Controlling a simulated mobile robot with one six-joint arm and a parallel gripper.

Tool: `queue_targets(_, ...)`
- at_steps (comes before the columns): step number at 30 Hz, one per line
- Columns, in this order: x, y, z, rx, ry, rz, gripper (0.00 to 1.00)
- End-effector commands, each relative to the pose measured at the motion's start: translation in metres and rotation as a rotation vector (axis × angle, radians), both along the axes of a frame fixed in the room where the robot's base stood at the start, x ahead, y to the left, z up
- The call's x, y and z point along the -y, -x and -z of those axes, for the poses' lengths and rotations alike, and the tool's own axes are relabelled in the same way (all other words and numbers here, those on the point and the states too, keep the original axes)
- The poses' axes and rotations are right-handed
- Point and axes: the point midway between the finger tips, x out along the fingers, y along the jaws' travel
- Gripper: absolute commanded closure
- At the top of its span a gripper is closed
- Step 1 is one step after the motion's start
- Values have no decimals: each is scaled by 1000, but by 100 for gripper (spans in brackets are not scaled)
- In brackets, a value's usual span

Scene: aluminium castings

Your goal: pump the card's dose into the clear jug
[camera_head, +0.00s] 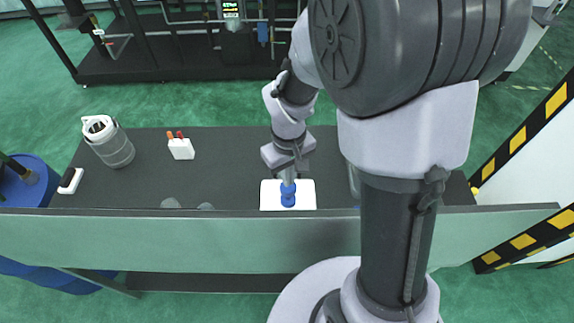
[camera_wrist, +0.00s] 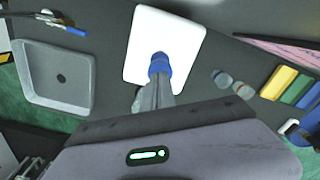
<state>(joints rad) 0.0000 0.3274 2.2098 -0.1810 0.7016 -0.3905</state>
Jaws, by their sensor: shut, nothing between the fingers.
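A white rectangular thing (camera_head: 309,201) with a blue pump-like top (camera_head: 288,194) stands near the bench's front edge. In the wrist view the white face (camera_wrist: 150,24) and blue top (camera_wrist: 159,64) are seen from above. My gripper (camera_head: 287,178) is shut and empty, pointing down with its tips at or just above the blue top; contact cannot be told. It also shows in the wrist view (camera_wrist: 158,80). Two small greyish round things (camera_wrist: 220,78) (camera_wrist: 243,88) sit beside the white thing.
The dark bench (camera_head: 232,158) has a raised front edge (camera_head: 180,235). A grey tray (camera_wrist: 27,62), markers (camera_wrist: 62,23) and coloured strips (camera_wrist: 280,82) show in the wrist view.

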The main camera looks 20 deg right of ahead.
Motion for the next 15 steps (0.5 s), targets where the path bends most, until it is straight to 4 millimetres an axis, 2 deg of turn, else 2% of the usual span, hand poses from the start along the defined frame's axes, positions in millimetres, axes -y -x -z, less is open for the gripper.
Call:
queue_targets(8,0,0,1,0,0,0,100)
queue_targets(15,0,0,9,0,0,0,100)
